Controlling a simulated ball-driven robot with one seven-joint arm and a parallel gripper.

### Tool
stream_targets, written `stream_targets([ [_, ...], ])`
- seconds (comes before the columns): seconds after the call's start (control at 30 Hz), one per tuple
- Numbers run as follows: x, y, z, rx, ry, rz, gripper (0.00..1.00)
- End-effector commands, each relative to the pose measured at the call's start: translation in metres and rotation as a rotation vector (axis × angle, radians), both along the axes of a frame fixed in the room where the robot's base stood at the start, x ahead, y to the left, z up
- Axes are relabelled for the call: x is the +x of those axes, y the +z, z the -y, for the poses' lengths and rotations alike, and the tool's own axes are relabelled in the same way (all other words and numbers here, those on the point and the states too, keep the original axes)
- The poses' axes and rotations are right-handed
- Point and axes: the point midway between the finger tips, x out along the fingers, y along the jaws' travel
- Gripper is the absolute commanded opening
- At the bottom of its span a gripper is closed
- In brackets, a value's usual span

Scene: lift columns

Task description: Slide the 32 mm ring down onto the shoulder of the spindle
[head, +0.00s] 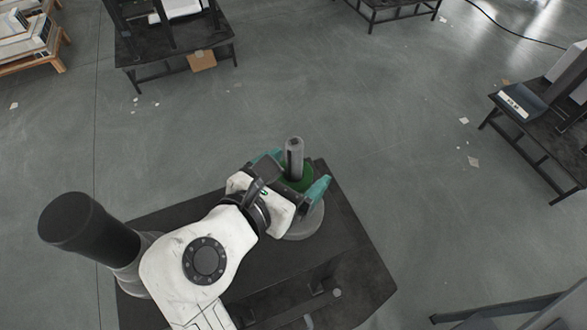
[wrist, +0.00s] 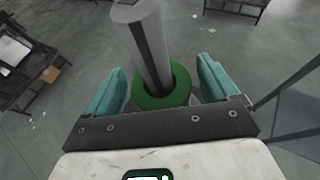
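The grey spindle (head: 294,157) stands upright on a round grey base (head: 306,222); in the wrist view the spindle (wrist: 146,45) shows a dark groove along its side. The green ring (head: 300,184) is around the spindle, low on it. In the wrist view the ring (wrist: 162,99) encircles the shaft. My gripper (head: 294,171) has its teal fingers on either side of the ring. In the wrist view my gripper (wrist: 162,84) shows narrow gaps between fingers and ring, so it is open. The shoulder is hidden under the ring; I cannot tell whether they touch.
The spindle stands on a dark table (head: 350,232) with a dark raised bar (head: 290,302) near its front. Other dark tables stand apart, at the upper left (head: 180,45) and right (head: 540,120). Open grey floor lies between them.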

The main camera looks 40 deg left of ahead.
Motion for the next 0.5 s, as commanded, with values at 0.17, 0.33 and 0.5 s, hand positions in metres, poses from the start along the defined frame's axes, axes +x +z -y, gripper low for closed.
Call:
stream_targets([
  [0.17, 0.0, 0.0, 0.0, 0.0, 0.0, 0.0, 0.95],
  [0.33, -0.002, 0.0, 0.0, -0.001, 0.0, -0.001, 0.95],
  [0.5, -0.018, 0.007, 0.002, 0.0, 0.003, 0.0, 0.95],
])
